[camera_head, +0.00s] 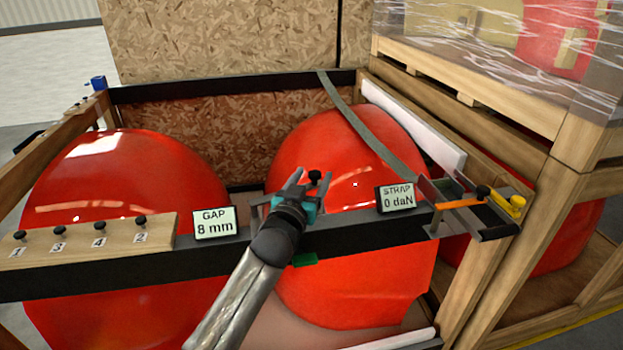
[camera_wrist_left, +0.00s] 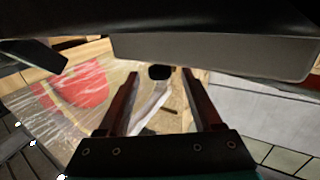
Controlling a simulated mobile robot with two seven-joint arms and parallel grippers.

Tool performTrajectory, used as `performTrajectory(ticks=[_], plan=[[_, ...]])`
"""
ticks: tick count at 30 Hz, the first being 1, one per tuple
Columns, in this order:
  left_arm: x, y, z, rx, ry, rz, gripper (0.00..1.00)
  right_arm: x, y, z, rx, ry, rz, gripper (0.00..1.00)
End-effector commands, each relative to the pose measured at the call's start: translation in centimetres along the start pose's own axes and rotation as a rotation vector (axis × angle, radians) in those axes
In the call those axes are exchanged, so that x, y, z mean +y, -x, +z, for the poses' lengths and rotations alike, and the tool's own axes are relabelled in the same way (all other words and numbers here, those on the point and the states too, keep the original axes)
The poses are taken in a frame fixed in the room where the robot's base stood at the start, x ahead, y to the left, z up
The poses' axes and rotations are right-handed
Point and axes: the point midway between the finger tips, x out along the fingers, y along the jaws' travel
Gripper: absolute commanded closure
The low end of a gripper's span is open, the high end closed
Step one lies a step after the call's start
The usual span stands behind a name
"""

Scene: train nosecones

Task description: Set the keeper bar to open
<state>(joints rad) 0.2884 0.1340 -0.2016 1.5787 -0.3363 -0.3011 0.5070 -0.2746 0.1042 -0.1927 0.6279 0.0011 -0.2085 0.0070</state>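My left gripper (camera_head: 311,181) is open over the black front rail (camera_head: 350,233) of the crate, with its fingers pointing away. A black knob (camera_head: 315,175) shows between or just beyond the fingertips. In the left wrist view the open fingers (camera_wrist_left: 160,74) have a black knob (camera_wrist_left: 159,72) between their tips, apparently not gripped. The knob's base is hidden, so I cannot tell whether it belongs to the keeper bar or how that bar is set. A green piece (camera_head: 305,260) sits below the rail. My right gripper is not in view.
Two red nosecones (camera_head: 130,180) (camera_head: 350,150) lie in the crate. A grey strap (camera_head: 355,125) crosses the right one to an orange-handled tensioner (camera_head: 459,204). Displays read GAP 8 mm (camera_head: 214,222) and STRAP 0 daN (camera_head: 396,198). Numbered knobs stand on a wooden board (camera_head: 160,228).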

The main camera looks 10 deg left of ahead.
Motion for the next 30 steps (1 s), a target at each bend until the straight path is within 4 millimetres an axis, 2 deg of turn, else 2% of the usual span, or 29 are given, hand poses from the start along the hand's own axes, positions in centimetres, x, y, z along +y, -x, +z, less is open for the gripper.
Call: performTrajectory(ticks=[7, 11, 20, 30], plan=[[0.0, 0.2, 0.1, -0.002, -0.001, 0.0, 0.34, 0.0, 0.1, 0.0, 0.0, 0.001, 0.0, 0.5], [0.0, 1.0, 0.1, -0.003, 0.0, 0.0, 0.34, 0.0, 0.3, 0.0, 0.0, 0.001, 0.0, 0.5], [0.0, 5.6, 0.0, -0.004, 0.0, 0.0, 0.34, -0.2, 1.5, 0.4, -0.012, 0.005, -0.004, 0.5], [0.0, 11.1, 0.0, -0.004, 0.001, 0.0, 0.34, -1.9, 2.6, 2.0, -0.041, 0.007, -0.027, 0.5]])
